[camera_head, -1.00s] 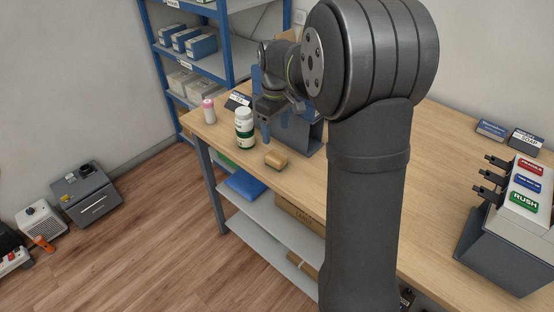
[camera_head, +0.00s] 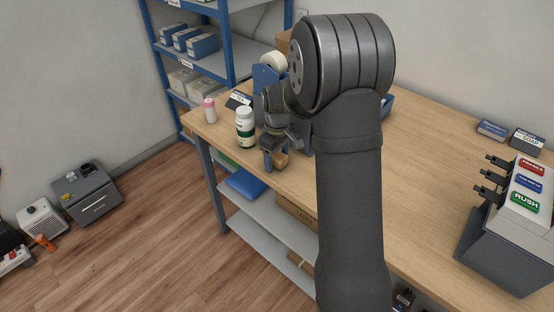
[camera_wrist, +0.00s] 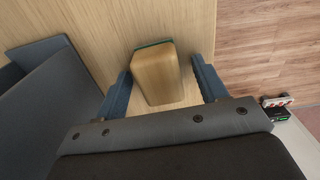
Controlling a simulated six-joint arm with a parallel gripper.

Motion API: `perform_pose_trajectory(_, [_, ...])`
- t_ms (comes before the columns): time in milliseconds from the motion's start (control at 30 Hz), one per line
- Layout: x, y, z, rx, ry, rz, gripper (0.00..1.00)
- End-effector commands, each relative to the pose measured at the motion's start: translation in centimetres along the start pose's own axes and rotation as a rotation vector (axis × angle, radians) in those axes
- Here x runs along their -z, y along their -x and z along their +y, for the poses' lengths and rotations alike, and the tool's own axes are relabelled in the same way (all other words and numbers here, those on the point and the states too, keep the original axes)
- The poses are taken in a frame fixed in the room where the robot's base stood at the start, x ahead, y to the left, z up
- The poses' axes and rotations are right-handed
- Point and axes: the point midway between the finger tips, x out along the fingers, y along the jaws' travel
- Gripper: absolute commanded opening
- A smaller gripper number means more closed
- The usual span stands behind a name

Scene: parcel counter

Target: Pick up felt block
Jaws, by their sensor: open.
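The felt block (camera_head: 282,161) has a tan wooden-looking body and sits on the table near its front edge. In the wrist view the block (camera_wrist: 160,72) shows a dark green strip along its far end. My gripper (camera_head: 275,160) is over the block. In the wrist view its two blue-grey fingers (camera_wrist: 162,86) are open, one on each side of the block, with a gap on both sides. I cannot tell how far the fingertips are above the tabletop.
A white bottle with a green label (camera_head: 245,128) stands left of my gripper, with a pink bottle (camera_head: 210,110) farther left. A blue-grey stand (camera_wrist: 50,110) is close to the left finger. The table (camera_head: 430,150) is clear at the right, up to a stamp rack (camera_head: 500,240).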

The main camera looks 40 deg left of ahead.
Motion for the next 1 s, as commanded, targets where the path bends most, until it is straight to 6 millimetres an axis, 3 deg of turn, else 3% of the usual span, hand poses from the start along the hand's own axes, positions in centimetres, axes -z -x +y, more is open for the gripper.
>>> perform_pose_trajectory(133, [0.0,0.0,0.0,0.000,0.000,0.000,0.62])
perform_pose_trajectory(367, [0.0,0.0,0.0,0.000,0.000,0.000,0.17])
perform_pose_trajectory(667, [0.0,0.4,0.0,-0.001,0.000,0.001,0.17])
perform_pose_trajectory(767, [0.1,1.6,0.1,-0.002,0.000,0.003,0.17])
perform_pose_trajectory(1000, [0.1,6.5,0.0,-0.002,0.000,0.003,0.17])
